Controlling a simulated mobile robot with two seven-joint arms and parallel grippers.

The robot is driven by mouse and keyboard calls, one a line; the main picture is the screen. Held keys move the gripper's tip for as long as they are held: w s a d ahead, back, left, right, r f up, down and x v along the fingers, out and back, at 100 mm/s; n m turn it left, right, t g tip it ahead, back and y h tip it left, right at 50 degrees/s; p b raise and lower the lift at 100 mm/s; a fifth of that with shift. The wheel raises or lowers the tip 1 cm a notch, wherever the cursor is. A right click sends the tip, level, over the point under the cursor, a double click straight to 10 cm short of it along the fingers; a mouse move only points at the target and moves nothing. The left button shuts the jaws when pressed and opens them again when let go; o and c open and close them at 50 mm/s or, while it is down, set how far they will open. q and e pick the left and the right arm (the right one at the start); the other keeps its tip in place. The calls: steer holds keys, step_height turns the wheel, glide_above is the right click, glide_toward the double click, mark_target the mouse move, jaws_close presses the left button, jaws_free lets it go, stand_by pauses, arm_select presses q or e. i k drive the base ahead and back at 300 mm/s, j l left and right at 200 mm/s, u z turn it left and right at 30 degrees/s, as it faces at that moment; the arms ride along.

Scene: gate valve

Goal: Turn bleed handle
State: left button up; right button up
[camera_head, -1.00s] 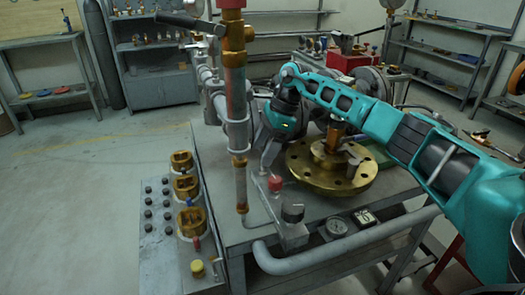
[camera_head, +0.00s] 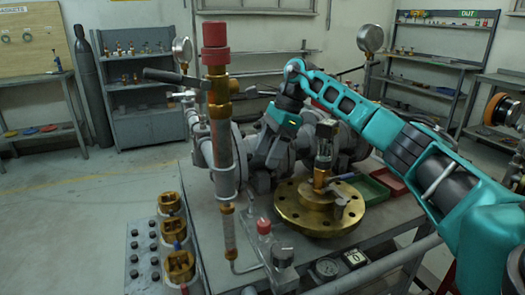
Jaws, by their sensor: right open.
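A black lever handle (camera_head: 172,76) sticks out left from a brass fitting (camera_head: 219,92) near the top of a red-capped vertical pipe (camera_head: 222,150). A small red knob (camera_head: 264,226) stands on the bench beside a black-topped fitting (camera_head: 283,256). I cannot tell which of these is the bleed handle. My right gripper (camera_head: 261,160) points down behind and right of the vertical pipe, above the red knob and apart from it. Its fingers are open, with nothing seen between them. The metal pipework behind partly blends with it. My left gripper is not in view.
A brass flange (camera_head: 320,207) with an upright stem sits on the bench right of the gripper. Green and red trays (camera_head: 372,187) lie behind it. Brass fittings (camera_head: 180,266) stand on the left panel. Floor at left is clear.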

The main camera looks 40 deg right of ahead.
mark_target(250, 203)
steer(key=k+j, duration=0.8)
